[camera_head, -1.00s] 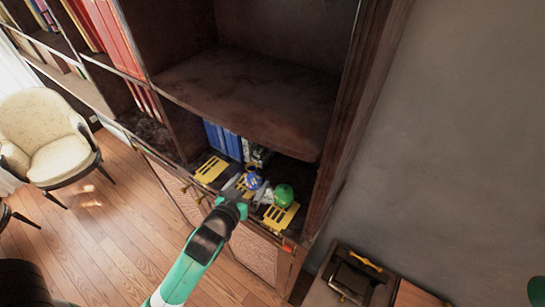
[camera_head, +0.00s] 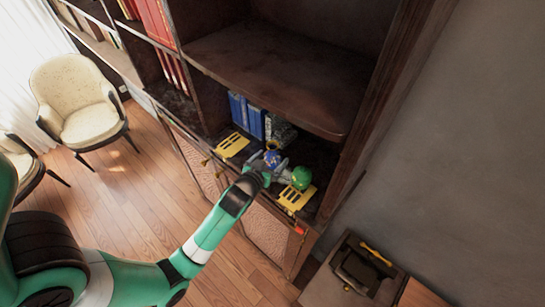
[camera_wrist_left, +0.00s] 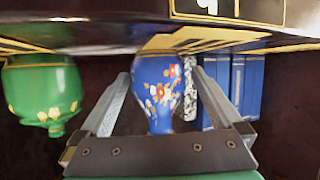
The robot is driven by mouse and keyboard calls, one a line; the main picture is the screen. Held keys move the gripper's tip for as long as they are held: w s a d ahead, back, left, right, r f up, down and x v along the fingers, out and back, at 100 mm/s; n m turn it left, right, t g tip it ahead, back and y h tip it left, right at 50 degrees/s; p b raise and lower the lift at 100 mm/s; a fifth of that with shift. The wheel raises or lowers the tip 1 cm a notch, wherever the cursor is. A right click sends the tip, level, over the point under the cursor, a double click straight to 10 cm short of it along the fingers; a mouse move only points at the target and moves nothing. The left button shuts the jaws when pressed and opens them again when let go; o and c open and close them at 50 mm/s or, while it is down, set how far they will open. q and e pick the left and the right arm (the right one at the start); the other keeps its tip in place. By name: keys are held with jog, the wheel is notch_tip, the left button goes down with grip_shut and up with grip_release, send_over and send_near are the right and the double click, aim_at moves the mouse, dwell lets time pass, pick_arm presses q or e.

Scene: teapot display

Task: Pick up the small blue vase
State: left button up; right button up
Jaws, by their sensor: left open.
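The small blue vase (camera_head: 272,158) with painted flowers stands in the lower shelf compartment, between two yellow slotted stands. In the left wrist view, which is upside down, the blue vase (camera_wrist_left: 158,88) lies between the two fingers of my left gripper (camera_wrist_left: 155,75). The fingers are open, one on each side, with visible gaps to the vase. In the head view my left gripper (camera_head: 268,167) reaches into the compartment and partly hides the vase's lower part. My right gripper is not in view.
A green vase (camera_head: 301,177) stands close on the right, by a yellow stand (camera_head: 293,199). Another yellow stand (camera_head: 232,144) is on the left. Blue books (camera_head: 246,115) and a grey patterned object (camera_head: 281,131) stand behind. The upper shelf board (camera_head: 270,80) overhangs the compartment.

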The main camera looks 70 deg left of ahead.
aim_at(276, 154)
pick_arm(q)
jog(key=x, duration=0.3)
jog(key=shift+w+a+f, duration=0.1)
jog(key=shift+w, duration=0.2)
jog(key=c, duration=1.3)
jog(key=shift+c, duration=0.7)
